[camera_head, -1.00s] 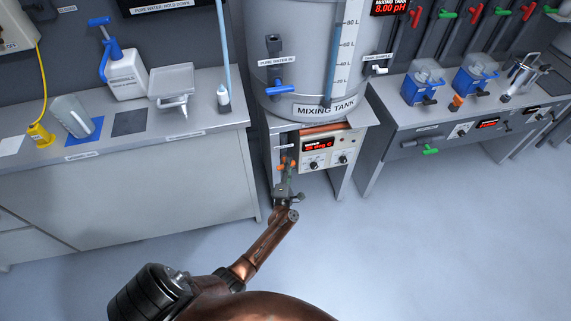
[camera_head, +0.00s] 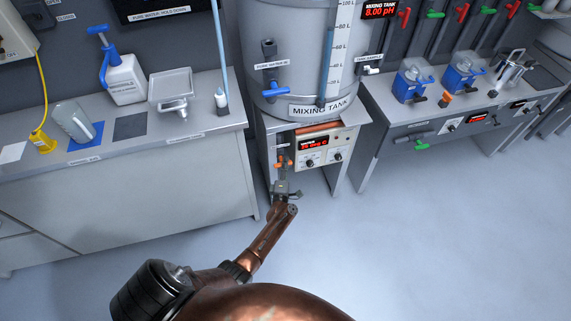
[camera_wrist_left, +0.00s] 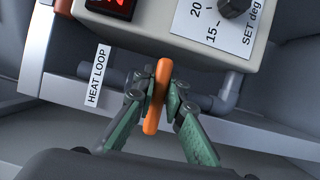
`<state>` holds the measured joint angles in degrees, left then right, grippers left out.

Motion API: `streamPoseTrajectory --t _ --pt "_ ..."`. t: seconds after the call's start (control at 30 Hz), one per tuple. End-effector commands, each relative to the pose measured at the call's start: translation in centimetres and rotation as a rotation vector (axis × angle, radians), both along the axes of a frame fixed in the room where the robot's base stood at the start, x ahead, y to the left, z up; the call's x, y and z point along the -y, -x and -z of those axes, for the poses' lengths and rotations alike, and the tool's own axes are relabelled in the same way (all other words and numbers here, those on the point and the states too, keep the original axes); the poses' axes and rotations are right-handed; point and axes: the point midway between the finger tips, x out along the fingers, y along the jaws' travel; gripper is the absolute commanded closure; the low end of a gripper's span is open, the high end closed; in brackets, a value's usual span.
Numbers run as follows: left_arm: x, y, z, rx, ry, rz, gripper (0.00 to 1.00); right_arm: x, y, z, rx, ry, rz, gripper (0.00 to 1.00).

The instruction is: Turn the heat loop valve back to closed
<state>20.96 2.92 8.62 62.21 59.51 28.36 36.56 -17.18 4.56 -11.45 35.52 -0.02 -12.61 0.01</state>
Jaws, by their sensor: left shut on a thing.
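The heat loop valve's orange handle (camera_wrist_left: 157,97) is between the two green fingers of my left gripper (camera_wrist_left: 158,98) in the left wrist view. The fingers are shut on it from both sides. The handle lies across the grey pipe (camera_wrist_left: 203,97) behind it. A label reading HEAT LOOP (camera_wrist_left: 98,76) is to the left. In the head view, the orange handle (camera_head: 290,163) shows small below the mixing tank, partly covered by my left gripper (camera_head: 284,167). The valve body is mostly hidden behind handle and fingers. My right gripper is in neither view.
The heater control box (camera_head: 321,147), with a red display and knobs, sits just above and right of the valve. The mixing tank (camera_head: 290,92) stands above on its stand (camera_head: 354,134). Benches flank it on both sides. The floor (camera_head: 420,240) in front is clear.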

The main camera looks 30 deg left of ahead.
Motion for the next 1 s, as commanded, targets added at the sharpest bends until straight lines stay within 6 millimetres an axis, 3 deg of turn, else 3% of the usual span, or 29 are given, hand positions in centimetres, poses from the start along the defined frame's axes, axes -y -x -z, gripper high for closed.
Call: streamPoseTrajectory --t 0.03,0.07,0.3,0.67,1.0 --pt "0.2 0.1 0.3 -0.004 0.003 0.002 1.0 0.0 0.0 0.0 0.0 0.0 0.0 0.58" --pt "0.2 0.1 0.3 -0.004 0.004 0.002 0.88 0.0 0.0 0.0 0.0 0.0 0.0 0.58" --pt "0.1 0.0 0.1 -0.002 0.002 0.001 0.71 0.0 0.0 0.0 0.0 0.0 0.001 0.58" --pt "0.3 0.4 0.1 0.0 0.002 0.0 0.71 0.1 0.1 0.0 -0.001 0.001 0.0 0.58" --pt "3.0 5.9 0.3 -0.002 0.005 -0.001 0.71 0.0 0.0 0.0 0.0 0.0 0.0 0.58"
